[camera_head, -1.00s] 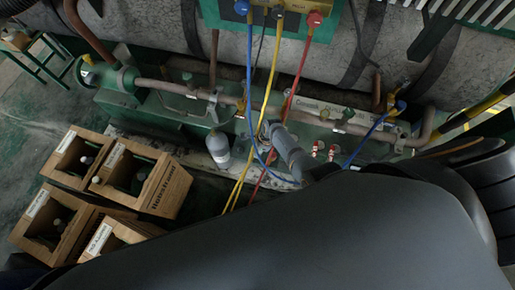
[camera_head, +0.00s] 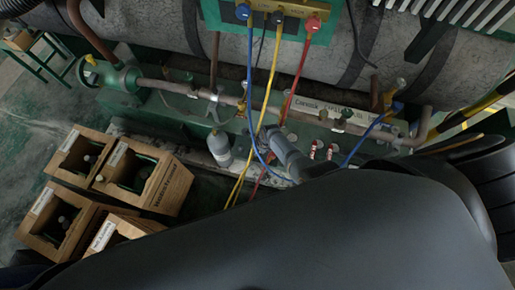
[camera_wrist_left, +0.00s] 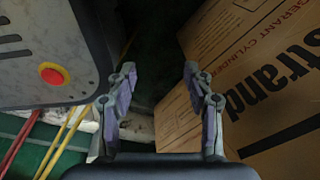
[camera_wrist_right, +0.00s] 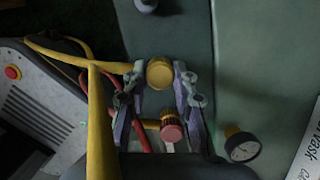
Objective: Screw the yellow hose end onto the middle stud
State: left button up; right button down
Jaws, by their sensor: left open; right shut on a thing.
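In the right wrist view, my right gripper (camera_wrist_right: 155,95) is shut on the round yellow hose end (camera_wrist_right: 159,73). The yellow hose (camera_wrist_right: 98,125) runs from it to the left and down the picture. In the head view the yellow hose (camera_head: 268,85) hangs from the middle of the brass manifold (camera_head: 285,17); its lower end is hidden. I cannot make out the middle stud, nor whether the hose end touches it. My left gripper (camera_wrist_left: 158,100) is open and empty in the left wrist view, next to a cardboard box (camera_wrist_left: 265,85).
A red-topped fitting (camera_wrist_right: 171,130) and a gauge (camera_wrist_right: 242,147) are close to my right gripper. A grey machine with a red button (camera_wrist_left: 52,74) is left of my left gripper. Blue (camera_head: 249,70) and red (camera_head: 297,70) hoses hang beside the yellow one.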

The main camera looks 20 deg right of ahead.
jog(key=shift+m, duration=0.4)
jog(key=shift+s+m+h+p, duration=0.1)
jog(key=shift+m+h+p, duration=0.3)
jog(key=shift+m, duration=0.7)
jog(key=c, duration=1)
grip_release()
jog(key=shift+f, duration=0.1)
jog(key=shift+s+r, duration=0.1)
jog(key=shift+r, duration=0.6)
jog(key=v, duration=1)
jog(key=shift+s+d+r, duration=0.1)
jog(key=shift+s+r, duration=0.15)
jog(key=shift+s, duration=0.1)
